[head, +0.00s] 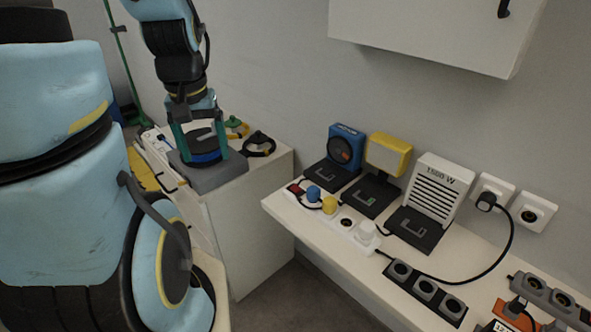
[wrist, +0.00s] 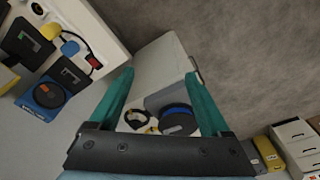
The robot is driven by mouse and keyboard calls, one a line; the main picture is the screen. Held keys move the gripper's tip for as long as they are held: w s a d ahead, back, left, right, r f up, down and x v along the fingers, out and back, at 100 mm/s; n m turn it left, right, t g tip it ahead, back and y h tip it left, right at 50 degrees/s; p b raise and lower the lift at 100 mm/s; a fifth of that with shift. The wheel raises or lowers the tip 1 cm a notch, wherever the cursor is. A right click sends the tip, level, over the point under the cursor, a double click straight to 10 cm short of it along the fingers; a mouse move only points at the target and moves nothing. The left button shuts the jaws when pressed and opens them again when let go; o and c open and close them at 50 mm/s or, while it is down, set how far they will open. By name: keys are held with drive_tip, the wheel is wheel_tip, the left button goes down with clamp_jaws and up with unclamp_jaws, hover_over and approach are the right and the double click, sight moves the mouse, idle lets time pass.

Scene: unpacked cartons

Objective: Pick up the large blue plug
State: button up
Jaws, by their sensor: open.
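A small blue plug (head: 313,193) sits in a white power strip (head: 365,240) on the bench, next to a yellow plug (head: 329,204). It also shows in the wrist view (wrist: 70,48), outside my left finger. A larger round blue piece with a dark top (head: 205,157) rests on a grey block (head: 215,178) on the low cabinet; I cannot tell if it is a plug. In the wrist view this round piece (wrist: 178,120) shows between my fingers, near the right one. My gripper (head: 199,145) is open and empty, pointing down over the cabinet, with teal fingers (wrist: 160,75).
A black loop (head: 259,145) and a green and yellow piece (head: 236,127) lie behind the block on the cabinet (head: 255,210). A blue device (head: 345,148), a yellow lamp (head: 388,155) and a white heater (head: 437,190) stand along the bench. A floor gap separates cabinet and bench.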

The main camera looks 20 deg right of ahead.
drive_tip(key=w+d+f+m+b, duration=0.25)
drive_tip(key=d+f+b, duration=0.2)
drive_tip(key=d, duration=0.55)
drive_tip(key=m+g+b, duration=0.1)
drive_tip(key=m+b, duration=0.1)
drive_tip(key=b, duration=0.2)
hover_over(313, 189)
wheel_tip(313, 189, down, 3)
drive_tip(key=shift+s+d+f+n, duration=0.15)
drive_tip(key=shift+d+f+n, duration=0.05)
drive_tip(key=shift+f+n, duration=0.05)
wheel_tip(313, 189, down, 10)
drive_tip(key=shift+a+p, duration=0.15)
drive_tip(key=shift+p, duration=0.85)
clamp_jaws()
